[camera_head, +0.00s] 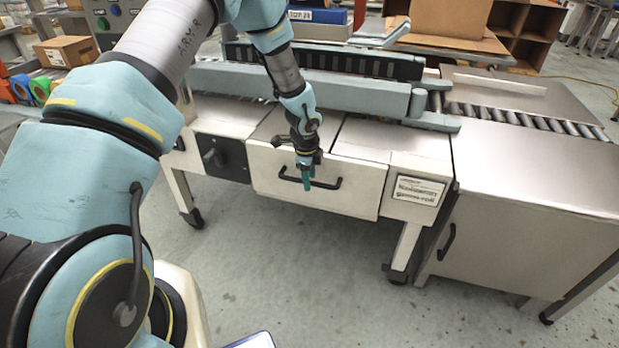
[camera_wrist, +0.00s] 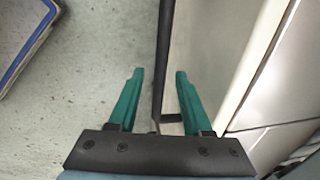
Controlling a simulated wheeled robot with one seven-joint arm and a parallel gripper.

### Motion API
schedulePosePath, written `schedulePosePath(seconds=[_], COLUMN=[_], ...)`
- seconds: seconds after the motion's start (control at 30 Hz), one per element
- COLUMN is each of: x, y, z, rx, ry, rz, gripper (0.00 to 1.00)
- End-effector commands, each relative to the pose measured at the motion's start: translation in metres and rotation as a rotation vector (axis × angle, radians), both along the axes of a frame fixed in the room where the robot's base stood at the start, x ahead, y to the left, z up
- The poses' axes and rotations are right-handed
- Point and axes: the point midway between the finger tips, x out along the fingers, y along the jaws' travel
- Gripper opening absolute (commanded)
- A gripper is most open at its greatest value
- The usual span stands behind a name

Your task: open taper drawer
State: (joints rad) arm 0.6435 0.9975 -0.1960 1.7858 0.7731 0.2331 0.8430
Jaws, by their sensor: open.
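The taper drawer (camera_head: 345,196) is a pale front panel in the body of the taping machine, and it looks shut. Its black bar handle (camera_head: 327,185) runs across the panel's middle. My gripper (camera_head: 307,184) is at the handle, pointing down, with green fingers. In the wrist view the handle bar (camera_wrist: 163,60) runs between the two open fingers (camera_wrist: 155,98), one on each side. The fingers look apart from the bar.
A pale cabinet (camera_head: 530,215) with its own black handle (camera_head: 447,242) stands to the right. A black panel with a crank (camera_head: 218,158) is left of the drawer. The machine's caster leg (camera_head: 404,250) stands at the right front. The grey floor (camera_head: 300,265) before the drawer is clear.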

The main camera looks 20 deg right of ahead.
Motion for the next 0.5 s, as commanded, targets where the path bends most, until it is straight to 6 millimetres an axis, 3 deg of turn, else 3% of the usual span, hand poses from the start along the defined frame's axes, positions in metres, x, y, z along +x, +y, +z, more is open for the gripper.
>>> schedulePosePath(seconds=[0.23,0.5], x=[0.0000,0.0000], y=[-0.0003,-0.0002], z=[-0.0004,-0.0002], rx=[0.000,0.000], ry=[0.000,0.000], rz=[0.000,0.000], gripper=[0.48,0.18])
